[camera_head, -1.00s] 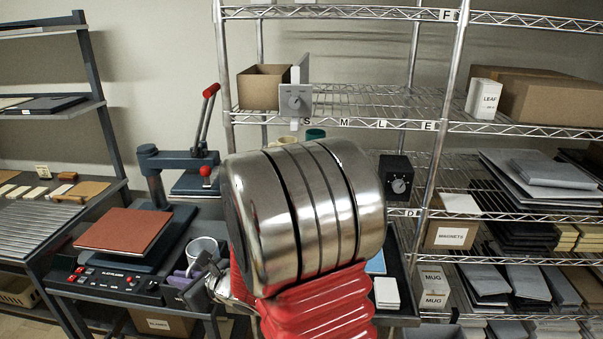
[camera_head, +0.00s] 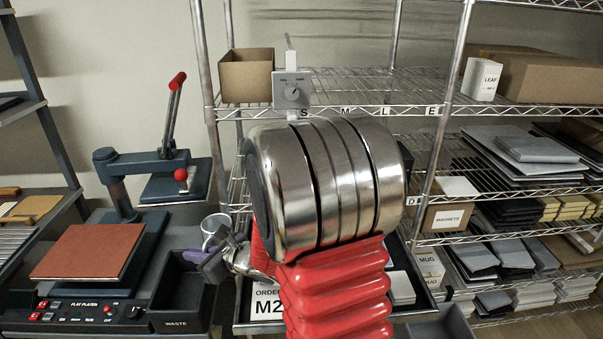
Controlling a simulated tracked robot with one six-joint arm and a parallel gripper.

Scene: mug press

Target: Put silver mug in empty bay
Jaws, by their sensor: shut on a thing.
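A small pale silver-grey mug (camera_head: 214,229) is at my gripper (camera_head: 208,258), left of my large arm link. My gripper is shut on it; the contact is small and partly hidden, and a purple part shows beside it. I cannot tell which place is the empty bay; my arm hides much of the level below.
A press (camera_head: 165,170) with a red-knobbed lever and a brown platen (camera_head: 90,252) stand at left. A waste bin (camera_head: 180,305) sits below the mug. An order card (camera_head: 266,302) lies in a dark tray. Rack posts and boxes, including LEAF (camera_head: 482,80), bound the right.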

